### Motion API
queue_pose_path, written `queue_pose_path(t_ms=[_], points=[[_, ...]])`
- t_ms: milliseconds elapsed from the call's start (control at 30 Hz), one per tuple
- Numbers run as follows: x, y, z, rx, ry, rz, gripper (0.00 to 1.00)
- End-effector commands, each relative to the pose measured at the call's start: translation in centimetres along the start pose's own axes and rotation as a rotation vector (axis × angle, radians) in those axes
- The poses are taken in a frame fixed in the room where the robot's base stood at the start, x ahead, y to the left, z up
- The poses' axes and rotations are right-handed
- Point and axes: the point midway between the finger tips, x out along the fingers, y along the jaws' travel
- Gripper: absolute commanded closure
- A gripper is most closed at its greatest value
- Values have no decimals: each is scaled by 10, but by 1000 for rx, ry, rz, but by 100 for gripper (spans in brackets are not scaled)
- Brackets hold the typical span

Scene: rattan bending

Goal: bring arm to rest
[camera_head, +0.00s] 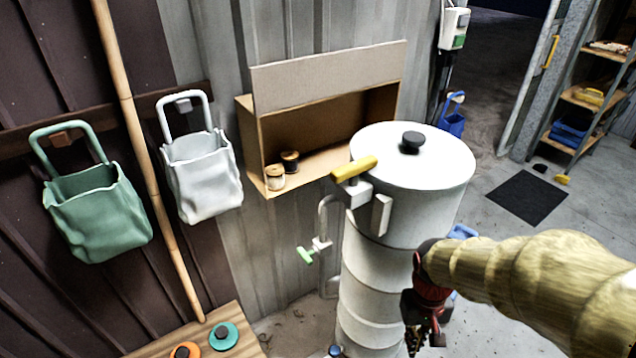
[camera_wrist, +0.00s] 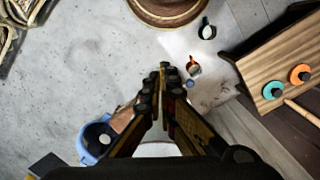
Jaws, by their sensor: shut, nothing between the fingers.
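My gripper (camera_head: 424,335) hangs at the end of my arm at the lower right of the head view, in front of the white cylindrical steamer (camera_head: 370,285). In the wrist view my gripper (camera_wrist: 164,68) points over the grey floor, with its fingertips together and nothing between them. My arm, in a tan cover, reaches in from the right edge of the head view. I cannot tell the exact gap between my gripper and the steamer.
The steamer has a yellow-handled valve (camera_head: 354,168) and a black-knobbed lid (camera_head: 411,142). A cardboard box (camera_head: 330,75) holds two spools. A green bag (camera_head: 97,215) and a white bag (camera_head: 203,180) hang left. A wooden bench (camera_head: 240,330) carries two discs. A rattan pole (camera_head: 150,170) leans nearby.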

Motion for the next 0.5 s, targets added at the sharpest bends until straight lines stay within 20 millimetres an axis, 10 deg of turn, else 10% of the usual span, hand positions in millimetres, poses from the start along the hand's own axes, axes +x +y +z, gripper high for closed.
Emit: queue_pose_path(t_ms=[500], points=[[-152, -16, 56, 19, 447, -37, 100]])
